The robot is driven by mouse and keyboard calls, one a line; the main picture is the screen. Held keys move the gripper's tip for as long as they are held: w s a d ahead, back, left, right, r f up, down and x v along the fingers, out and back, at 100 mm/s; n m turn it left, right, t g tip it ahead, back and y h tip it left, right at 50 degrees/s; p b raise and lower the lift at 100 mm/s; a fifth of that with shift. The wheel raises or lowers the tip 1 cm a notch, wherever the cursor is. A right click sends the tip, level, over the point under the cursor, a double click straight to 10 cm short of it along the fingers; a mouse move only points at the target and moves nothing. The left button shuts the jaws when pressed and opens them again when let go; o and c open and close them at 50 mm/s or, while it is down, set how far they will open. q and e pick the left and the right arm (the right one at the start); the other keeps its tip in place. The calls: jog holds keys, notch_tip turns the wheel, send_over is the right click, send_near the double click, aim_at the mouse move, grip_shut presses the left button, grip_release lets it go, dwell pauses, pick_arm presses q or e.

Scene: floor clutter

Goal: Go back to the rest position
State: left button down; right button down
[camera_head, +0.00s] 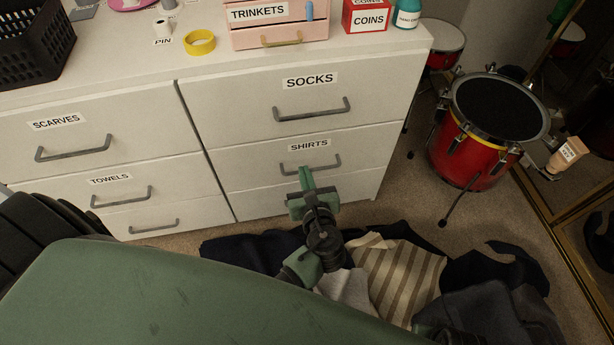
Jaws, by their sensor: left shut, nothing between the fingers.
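My left gripper (306,178) is in front of the white dresser (230,130), by the drawer labelled SHIRTS (350,148). Its green fingers are together with nothing between them, and they overlap the SHIRTS handle in the picture. I cannot tell whether they touch it. The drawers labelled SOCKS (370,88), SCARVES (125,125) and TOWELS (150,178) look shut. My green arm fills the lower left. My right gripper is not in view.
Clothes lie in a heap on the floor below the gripper, including a striped cloth (395,278) and dark cloth (490,310). A red drum (465,155) and a gold-framed mirror (560,235) stand at the right. A trinkets box (275,38) and black basket (35,45) are on the dresser.

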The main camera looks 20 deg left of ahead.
pick_arm(q)
jog(key=shift+v, duration=0.95)
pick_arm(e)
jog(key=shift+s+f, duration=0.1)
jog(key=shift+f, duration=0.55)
